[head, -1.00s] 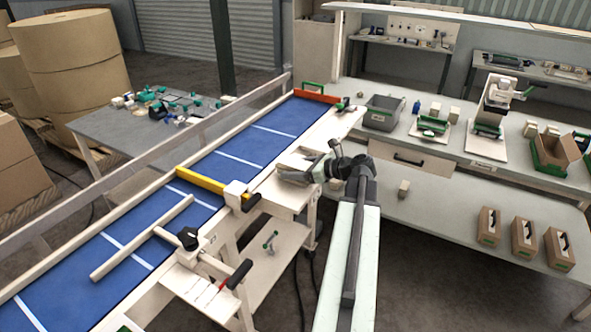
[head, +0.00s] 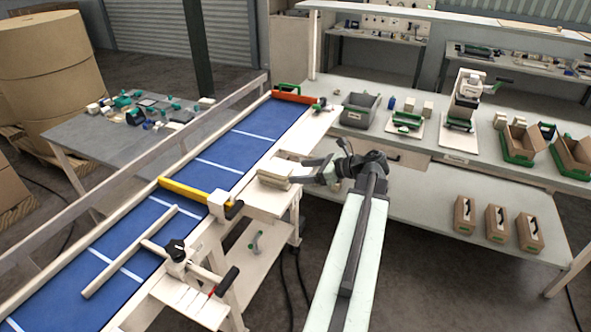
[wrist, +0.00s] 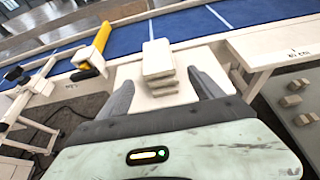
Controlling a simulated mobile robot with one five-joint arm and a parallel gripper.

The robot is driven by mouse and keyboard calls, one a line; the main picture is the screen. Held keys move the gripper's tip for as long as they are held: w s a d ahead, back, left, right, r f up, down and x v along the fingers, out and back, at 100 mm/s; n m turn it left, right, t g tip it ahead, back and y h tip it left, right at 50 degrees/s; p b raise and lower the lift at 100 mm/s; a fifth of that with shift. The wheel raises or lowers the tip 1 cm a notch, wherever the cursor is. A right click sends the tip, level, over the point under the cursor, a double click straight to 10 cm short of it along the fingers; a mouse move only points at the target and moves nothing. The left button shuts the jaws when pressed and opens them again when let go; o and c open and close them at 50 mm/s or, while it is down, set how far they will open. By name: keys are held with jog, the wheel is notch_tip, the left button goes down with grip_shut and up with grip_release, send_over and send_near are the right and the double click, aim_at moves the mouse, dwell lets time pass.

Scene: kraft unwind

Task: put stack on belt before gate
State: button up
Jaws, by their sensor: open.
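A stack of flat cream pieces (wrist: 158,65) sits on a small pale side table (wrist: 128,73) beside the belt; in the head view the stack (head: 275,170) is left of my gripper. My gripper (head: 308,170) is open and points at the stack. In the wrist view its two grey fingers (wrist: 163,92) lie left and right of the stack's near side, apart from it. The blue belt (head: 225,158) with white cross lines runs behind. A yellow bar (head: 190,190) crosses it, and an orange bar (head: 297,97) stands at its far end; I cannot tell which is the gate.
A pale guide bar (head: 125,255) lies over the near belt, with a black-knobbed clamp (head: 176,250). A long workbench (head: 420,145) at right holds a grey bin (head: 360,112) and other items. Small cardboard boxes (head: 497,222) stand on its lower shelf.

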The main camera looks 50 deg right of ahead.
aim_at(278, 168)
jog(key=w+g+p, duration=0.1)
jog(key=w+a+r+g+p, duration=0.1)
jog(key=p, duration=0.1)
jog(key=w+p, duration=0.1)
jog(key=w, duration=0.1)
jog(key=shift+a+r+g+h+p, duration=0.25)
jog(key=shift+r+g+h+p, duration=0.05)
jog(key=shift+r+g+p, duration=0.1)
jog(key=shift+b+x, duration=0.85)
jog(key=shift+x, duration=0.3)
jog(key=shift+w+f, duration=0.15)
jog(key=shift+w, duration=0.1)
jog(key=b+x, duration=0.1)
jog(key=x, duration=0.1)
jog(key=b+x, duration=0.2)
jog(key=x, duration=0.1)
jog(key=shift+w+d, duration=0.1)
jog(key=shift+d, duration=0.1)
jog(key=shift+r, duration=0.2)
